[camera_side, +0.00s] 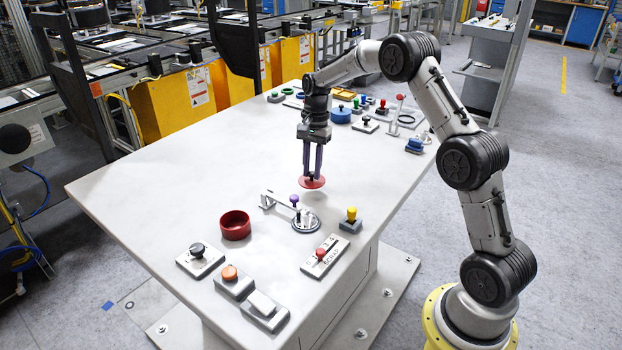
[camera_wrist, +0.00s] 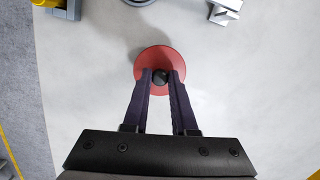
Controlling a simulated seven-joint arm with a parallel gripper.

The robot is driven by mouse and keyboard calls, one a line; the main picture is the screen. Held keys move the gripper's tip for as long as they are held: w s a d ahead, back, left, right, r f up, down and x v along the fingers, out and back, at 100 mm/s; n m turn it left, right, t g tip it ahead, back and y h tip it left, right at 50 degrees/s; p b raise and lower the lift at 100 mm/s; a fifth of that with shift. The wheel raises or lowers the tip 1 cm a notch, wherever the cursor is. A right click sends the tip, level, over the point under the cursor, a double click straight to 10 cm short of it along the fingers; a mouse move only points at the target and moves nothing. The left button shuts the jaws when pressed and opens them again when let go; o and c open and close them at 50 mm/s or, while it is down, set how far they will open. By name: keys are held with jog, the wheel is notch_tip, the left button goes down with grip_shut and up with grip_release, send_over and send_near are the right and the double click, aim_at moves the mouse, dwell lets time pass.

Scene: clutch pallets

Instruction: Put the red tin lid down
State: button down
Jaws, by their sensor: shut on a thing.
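The red tin lid (camera_side: 307,184) is a flat red disc with a dark knob on top. My gripper (camera_side: 312,176) is shut on the knob and points straight down, with the lid level below its fingertips. The lid appears to hang a little above the white table, with a shadow beside it. In the wrist view the lid (camera_wrist: 150,58) lies beyond the fingertips of my gripper (camera_wrist: 160,77), which close on the dark knob. An open red tin (camera_side: 236,225) stands on the table to the left and nearer the side camera.
A lever fixture with a purple knob (camera_side: 294,200) and a round metal base (camera_side: 305,222) is close in front of the lid. A yellow-button box (camera_side: 351,220), a red-knob slider (camera_side: 321,255) and other controls line the near edge. The table's left middle (camera_side: 170,170) is clear.

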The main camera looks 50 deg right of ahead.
aim_at(311, 179)
jog(key=shift+w+d+f, duration=0.1)
jog(key=shift+w+f, duration=0.15)
jog(key=shift+f, duration=1.55)
jog(key=shift+f, duration=0.1)
jog(key=c, duration=0.7)
grip_release()
